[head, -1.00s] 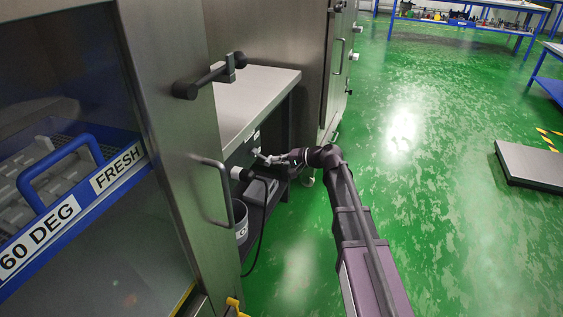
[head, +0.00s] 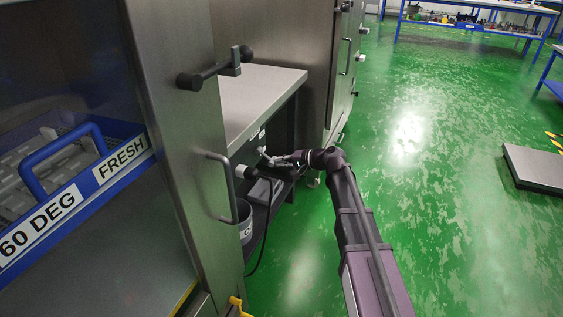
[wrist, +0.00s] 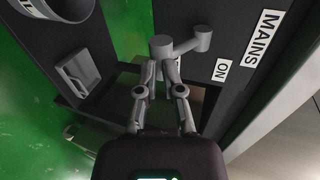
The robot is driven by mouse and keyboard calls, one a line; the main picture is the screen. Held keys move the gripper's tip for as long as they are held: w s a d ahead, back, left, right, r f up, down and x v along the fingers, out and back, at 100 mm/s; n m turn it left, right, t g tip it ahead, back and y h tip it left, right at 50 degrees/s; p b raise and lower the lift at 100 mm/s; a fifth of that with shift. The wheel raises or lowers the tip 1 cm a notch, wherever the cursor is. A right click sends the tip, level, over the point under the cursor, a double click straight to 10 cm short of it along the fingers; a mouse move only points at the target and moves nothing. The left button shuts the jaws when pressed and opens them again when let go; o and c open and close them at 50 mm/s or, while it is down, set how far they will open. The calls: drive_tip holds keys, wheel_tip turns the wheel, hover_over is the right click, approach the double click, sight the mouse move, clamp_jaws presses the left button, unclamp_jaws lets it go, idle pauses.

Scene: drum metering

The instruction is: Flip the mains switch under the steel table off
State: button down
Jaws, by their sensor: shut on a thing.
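The mains switch is a grey rotary lever (wrist: 182,45) on the dark panel under the steel table (head: 262,90). In the wrist view one round end sits by the panel and the other end, a short upright cylinder, is between my fingertips. My gripper (wrist: 160,68) is shut on that lever end. A MAINS label (wrist: 262,42) and an ON label (wrist: 222,70) are on the panel to the right of the lever. In the head view my gripper (head: 272,159) reaches in under the table edge, and the switch shows only small there.
A grey bucket (head: 244,218) and a dark grey box (head: 262,190) stand under the table, with a black cable hanging down. A steel cabinet door with a handle (head: 222,186) is close on the left. Green floor (head: 440,220) is open to the right.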

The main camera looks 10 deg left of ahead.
drive_tip(key=shift+a+r+p, duration=0.3)
drive_tip(key=shift+a+p, duration=0.05)
drive_tip(key=shift+p, duration=0.2)
drive_tip(key=shift+w+r+p, duration=0.1)
drive_tip(key=shift+r+p, duration=0.25)
drive_tip(key=shift+d, duration=0.15)
drive_tip(key=f+p+v, duration=0.1)
drive_tip(key=p+v, duration=0.2)
drive_tip(key=v, duration=1.1)
drive_tip(key=shift+d+f, duration=0.25)
drive_tip(key=shift+d, duration=0.05)
drive_tip(key=shift+s, duration=0.25)
